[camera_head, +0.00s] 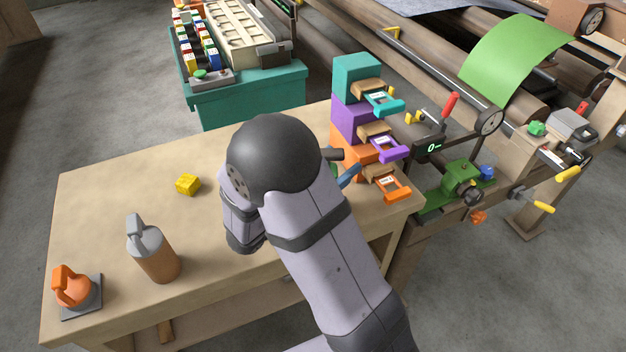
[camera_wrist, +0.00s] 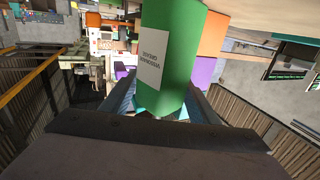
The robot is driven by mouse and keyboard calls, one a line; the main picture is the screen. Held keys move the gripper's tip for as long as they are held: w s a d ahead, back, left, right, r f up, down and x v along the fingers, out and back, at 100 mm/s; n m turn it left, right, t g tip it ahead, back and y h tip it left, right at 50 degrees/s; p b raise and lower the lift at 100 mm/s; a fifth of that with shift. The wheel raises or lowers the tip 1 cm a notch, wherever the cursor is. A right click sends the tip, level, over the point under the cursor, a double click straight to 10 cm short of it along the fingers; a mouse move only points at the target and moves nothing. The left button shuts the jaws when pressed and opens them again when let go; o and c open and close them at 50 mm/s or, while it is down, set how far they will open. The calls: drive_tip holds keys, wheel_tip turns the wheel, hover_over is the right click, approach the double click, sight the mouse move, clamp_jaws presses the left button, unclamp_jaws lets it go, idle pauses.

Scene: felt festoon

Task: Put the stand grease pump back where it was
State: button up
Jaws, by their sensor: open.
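A brown canister with a grey top and handle (camera_head: 158,258) stands upright on the bench, left of my arm, and resembles a grease pump. An orange handled object (camera_head: 70,287) stands on a dark square pad (camera_head: 92,302) at the bench's front left corner; I cannot tell which of the two is the stand grease pump. My gripper (camera_wrist: 158,108) is open, its blue fingers on either side of a green cylinder with a white label (camera_wrist: 178,60). I cannot tell whether they touch it. In the head view my arm hides the cylinder and most of the gripper.
Teal, purple and orange drawer blocks (camera_head: 352,118) are stacked at the bench's right end, with handles sticking out. A yellow brick (camera_head: 188,184) lies on the wooden bench (camera_head: 100,195). A teal cabinet (camera_head: 250,95) stands behind. Machinery with rollers is at right.

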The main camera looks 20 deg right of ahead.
drive_tip(key=b+v, duration=0.1)
drive_tip(key=v, duration=1)
drive_tip(key=shift+s+a, duration=0.1)
